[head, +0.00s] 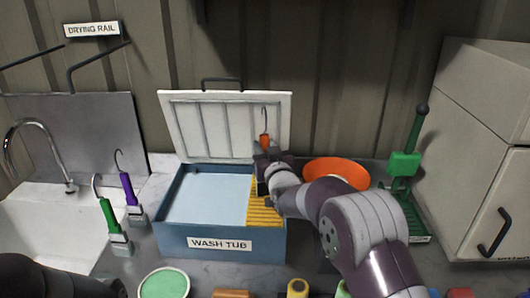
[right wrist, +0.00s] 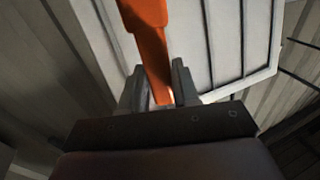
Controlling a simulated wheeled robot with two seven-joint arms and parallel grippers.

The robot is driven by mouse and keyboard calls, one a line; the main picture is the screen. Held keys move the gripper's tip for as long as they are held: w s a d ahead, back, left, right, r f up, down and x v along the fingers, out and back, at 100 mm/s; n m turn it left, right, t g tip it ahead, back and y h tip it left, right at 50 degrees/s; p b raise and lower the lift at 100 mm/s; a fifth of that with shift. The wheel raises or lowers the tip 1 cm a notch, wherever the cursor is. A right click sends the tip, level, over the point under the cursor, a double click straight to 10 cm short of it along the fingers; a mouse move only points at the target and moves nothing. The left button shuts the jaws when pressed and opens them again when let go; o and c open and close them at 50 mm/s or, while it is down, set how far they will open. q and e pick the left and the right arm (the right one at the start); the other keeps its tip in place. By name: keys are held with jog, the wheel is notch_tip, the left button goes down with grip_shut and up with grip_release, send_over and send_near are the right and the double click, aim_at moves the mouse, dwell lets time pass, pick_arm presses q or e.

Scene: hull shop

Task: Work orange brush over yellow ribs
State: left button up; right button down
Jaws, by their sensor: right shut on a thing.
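The orange brush (head: 265,141) has an orange handle with a dark hook on top and stands upright in my right gripper (head: 265,160). In the right wrist view the orange handle (right wrist: 150,50) runs up between the two fingers, and the gripper (right wrist: 160,90) is shut on it. The brush's lower end is hidden behind the gripper. The yellow ribs (head: 262,212) form a slanted board at the right side of the blue wash tub (head: 205,240). My gripper is above the back part of the ribs; I cannot tell whether the brush touches them. My left gripper is not in view.
The tub's white lid (head: 228,125) stands open behind it. Green (head: 109,217) and purple (head: 129,190) brushes stand left, beside the sink (head: 45,230). An orange bowl (head: 336,170) and green stand (head: 405,165) are right. A green-filled bowl (head: 164,284) is in front.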

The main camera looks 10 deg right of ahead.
aim_at(265, 131)
jog(key=shift+w+d+r+p, duration=0.1)
jog(key=shift+w+r+p, duration=0.2)
jog(key=shift+r, duration=0.2)
jog(key=shift+w+r+p, duration=0.2)
jog(key=shift+r+p, duration=0.05)
jog(key=shift+r, duration=0.25)
jog(key=r, duration=0.1)
jog(key=s+r+p, duration=0.1)
jog(key=r, duration=0.1)
jog(key=shift+s+r, duration=0.1)
jog(key=shift+w+r+p, duration=0.2)
jog(key=shift+r+p, duration=0.15)
jog(key=shift+r, duration=0.15)
jog(key=shift+w+r+p, duration=0.15)
jog(key=shift+r+p, duration=0.15)
jog(key=shift+r, duration=0.2)
jog(key=shift+s+r, duration=0.25)
jog(key=shift+r, duration=0.2)
jog(key=shift+w+f, duration=0.1)
jog(key=shift+w, duration=0.05)
